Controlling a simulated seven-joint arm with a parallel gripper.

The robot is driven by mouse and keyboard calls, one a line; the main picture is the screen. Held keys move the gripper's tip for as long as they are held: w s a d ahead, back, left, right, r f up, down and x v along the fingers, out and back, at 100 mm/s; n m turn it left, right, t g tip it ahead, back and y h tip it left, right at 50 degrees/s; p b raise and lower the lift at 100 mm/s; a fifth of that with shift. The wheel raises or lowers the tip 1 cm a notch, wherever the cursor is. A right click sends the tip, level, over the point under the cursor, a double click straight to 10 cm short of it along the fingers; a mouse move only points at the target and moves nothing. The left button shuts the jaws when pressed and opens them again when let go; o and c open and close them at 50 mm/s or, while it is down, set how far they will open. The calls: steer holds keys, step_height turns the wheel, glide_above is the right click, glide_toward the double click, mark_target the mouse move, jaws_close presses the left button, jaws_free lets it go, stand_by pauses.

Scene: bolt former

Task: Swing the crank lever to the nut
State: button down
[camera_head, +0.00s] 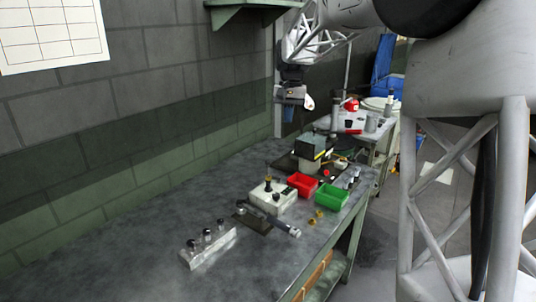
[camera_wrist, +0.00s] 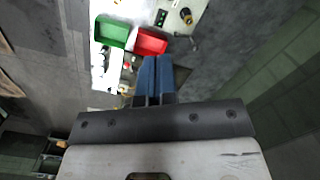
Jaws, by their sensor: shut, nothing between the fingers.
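A grey metal lever with a pale end block (camera_head: 294,232) lies across a dark plate (camera_head: 255,222) on the bench; it looks like the crank lever. Small brass pieces (camera_head: 318,214) lie to its right, near the green bin; I cannot tell which is the nut. My gripper (camera_wrist: 157,58) is shut and empty, its blue fingers together in the wrist view. It is apart from the lever. In the wrist view the fingertips overlap the picture just below the red bin.
A red bin (camera_head: 302,184) and a green bin (camera_head: 327,203) stand beside a white block (camera_head: 272,198) with a brass knob. A pale block with dark cylinders (camera_head: 208,246) is nearer. The bench front left is clear; a wall runs along the left.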

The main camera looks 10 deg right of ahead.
steer(key=w+f+g, duration=0.1)
steer(key=w+f, duration=0.4)
steer(key=w, duration=0.7)
steer(key=w+a+f+m, duration=0.1)
steer(key=w+f, duration=0.5)
steer(key=w, duration=0.5)
steer(key=shift+w+a+f+g, duration=0.2)
steer(key=shift+w+a+g, duration=0.1)
steer(key=shift+w+g, duration=0.1)
steer(key=shift+s+f, duration=0.1)
steer(key=shift+f, duration=0.05)
steer(key=s+a+f, duration=0.2)
steer(key=s+f, duration=0.3)
steer(key=f, duration=0.5)
steer(key=shift+s+a+f, duration=0.15)
steer(key=shift+s+f, duration=0.15)
steer(key=shift+s, duration=0.1)
